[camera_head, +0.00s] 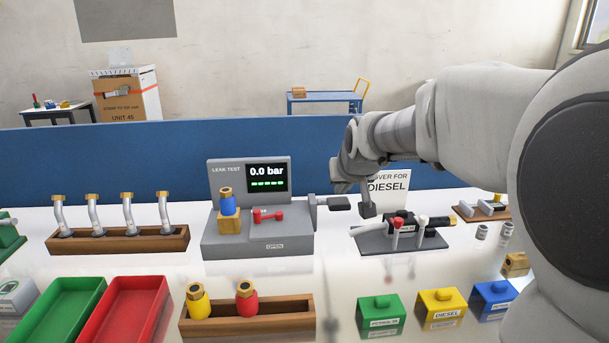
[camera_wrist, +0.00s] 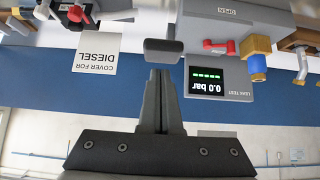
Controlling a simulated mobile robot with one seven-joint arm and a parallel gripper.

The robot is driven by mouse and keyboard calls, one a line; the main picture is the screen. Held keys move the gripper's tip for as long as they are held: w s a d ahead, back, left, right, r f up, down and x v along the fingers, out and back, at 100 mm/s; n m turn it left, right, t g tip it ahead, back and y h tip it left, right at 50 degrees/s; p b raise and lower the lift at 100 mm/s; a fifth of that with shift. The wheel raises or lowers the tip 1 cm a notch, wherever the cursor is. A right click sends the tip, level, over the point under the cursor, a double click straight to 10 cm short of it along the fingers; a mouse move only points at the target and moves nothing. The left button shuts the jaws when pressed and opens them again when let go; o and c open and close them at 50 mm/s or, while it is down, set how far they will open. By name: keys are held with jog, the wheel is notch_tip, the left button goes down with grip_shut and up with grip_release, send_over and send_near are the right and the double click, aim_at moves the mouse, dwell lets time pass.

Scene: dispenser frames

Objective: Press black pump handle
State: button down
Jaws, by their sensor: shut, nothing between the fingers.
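The black pump handle (camera_head: 339,203) sticks out on a lever from the right side of the grey leak test unit (camera_head: 220,245). In the wrist view the handle (camera_wrist: 163,50) is a dark block just beyond my fingertips. My gripper (camera_head: 368,210) is shut and empty, with its tips close to the handle, to its right in the head view. In the wrist view my gripper (camera_wrist: 160,74) points toward the handle; I cannot tell whether they touch. The unit's screen (camera_head: 267,177) reads 0.0 bar above green dashes.
A red lever (camera_head: 268,215) and a blue-and-brass part (camera_head: 228,203) are on the unit. The diesel cover sign (camera_head: 391,184) and a grey plate with nozzles (camera_head: 375,240) stand right. Wooden racks, red and green trays (camera_head: 130,310) and coloured boxes fill the front. A blue partition (camera_head: 100,160) runs behind.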

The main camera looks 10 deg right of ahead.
jog(key=shift+f, duration=0.6)
